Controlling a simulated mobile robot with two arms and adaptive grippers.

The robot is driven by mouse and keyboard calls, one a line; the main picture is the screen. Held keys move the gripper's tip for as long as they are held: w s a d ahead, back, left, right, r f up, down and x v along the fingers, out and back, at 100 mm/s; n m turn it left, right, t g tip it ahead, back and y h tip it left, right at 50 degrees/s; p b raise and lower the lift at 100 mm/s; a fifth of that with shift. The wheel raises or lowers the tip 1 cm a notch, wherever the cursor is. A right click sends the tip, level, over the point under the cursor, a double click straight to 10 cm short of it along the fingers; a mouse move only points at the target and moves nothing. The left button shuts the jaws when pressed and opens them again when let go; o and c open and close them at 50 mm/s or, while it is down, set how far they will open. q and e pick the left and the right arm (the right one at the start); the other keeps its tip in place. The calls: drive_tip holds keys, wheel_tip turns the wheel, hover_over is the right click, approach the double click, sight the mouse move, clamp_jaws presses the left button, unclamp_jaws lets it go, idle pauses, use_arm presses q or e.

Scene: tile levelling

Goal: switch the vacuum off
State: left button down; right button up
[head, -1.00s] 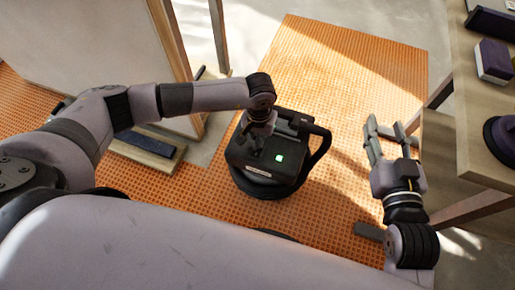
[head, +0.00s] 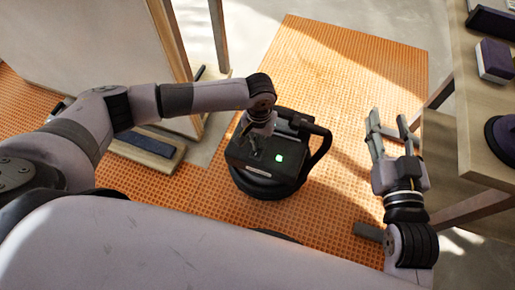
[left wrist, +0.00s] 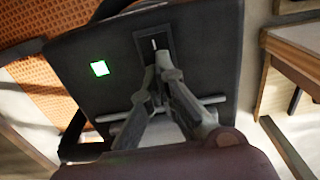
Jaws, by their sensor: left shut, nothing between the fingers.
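The vacuum (head: 263,186) is a dark, round-based unit with a flat box top and a side handle, standing on the orange floor. A square green light (head: 279,158) glows on its top; the light also shows in the left wrist view (left wrist: 99,68). A black switch plate with a small pale mark (left wrist: 154,44) is on the same face. My left gripper (head: 255,155) is shut and empty over the vacuum's top, its fingertips (left wrist: 160,72) at the lower part of the switch plate. Whether they touch it I cannot tell. My right gripper (head: 390,122) is open and empty, right of the vacuum.
The orange gridded floor (head: 340,60) is bare behind the vacuum. A wooden table (head: 468,130) at the right holds a purple-and-white block (head: 494,58) and a round dark pad (head: 503,138). A long dark-topped wooden piece (head: 145,147) lies at the left.

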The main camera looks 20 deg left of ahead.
use_arm(q)
drive_tip(key=shift+f+b, duration=0.4)
use_arm(e)
drive_tip(key=shift+a+r+t+y, duration=0.2)
drive_tip(key=shift+r+t, duration=0.3)
drive_tip(key=shift+r, duration=0.45)
drive_tip(key=shift+a+r+t+y, duration=0.1)
drive_tip(key=shift+r+t+y, duration=0.1)
drive_tip(key=shift+r+t, duration=0.55)
idle(0.5)
use_arm(q)
drive_tip(key=shift+r, duration=0.2)
drive_tip(key=shift+r+p, duration=0.55)
drive_tip(key=shift+r, duration=0.1)
drive_tip(key=shift+r+p, duration=0.5)
drive_tip(key=shift+r, duration=0.4)
drive_tip(key=shift+r+p, duration=0.55)
drive_tip(key=shift+r, duration=0.35)
drive_tip(key=shift+r+p, duration=0.45)
drive_tip(key=shift+r, duration=0.4)
use_arm(e)
drive_tip(key=s+d+f+g+h, duration=0.1)
drive_tip(key=s+f+g, duration=0.3)
drive_tip(key=f, duration=0.4)
drive_tip(key=s+d+f+g+h, duration=0.2)
drive_tip(key=s+d+f+g, duration=0.1)
drive_tip(key=f+g, duration=0.4)
drive_tip(key=shift+s+d+f+m, duration=0.3)
drive_tip(key=shift+s+f, duration=0.15)
drive_tip(key=shift+s, duration=0.2)
